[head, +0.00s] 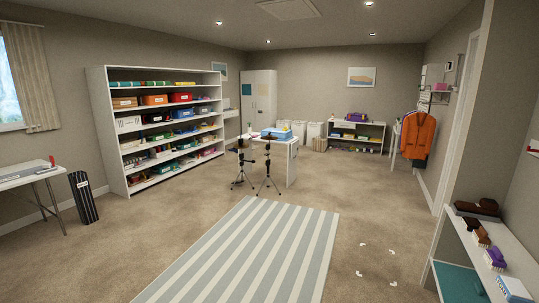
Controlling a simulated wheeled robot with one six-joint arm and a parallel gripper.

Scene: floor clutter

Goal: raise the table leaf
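A small white table (293,146) stands in the middle distance, a little right of the picture's centre. A pale flat panel (292,166) hangs upright at its right side, down towards the floor. It looks like a lowered table leaf, but it is too small to be certain. A blue box (274,133) and some small items sit on the table top. Two dark tripod stands on the floor cover part of the table's front and left side. My gripper is not in view.
The black tripods (267,172) (241,166) stand close before the table. A striped rug (245,255) lies on open carpet in the foreground. Small white pieces (363,244) lie right of it. Shelves (97,130) line the left; a low bench (470,237) stands right.

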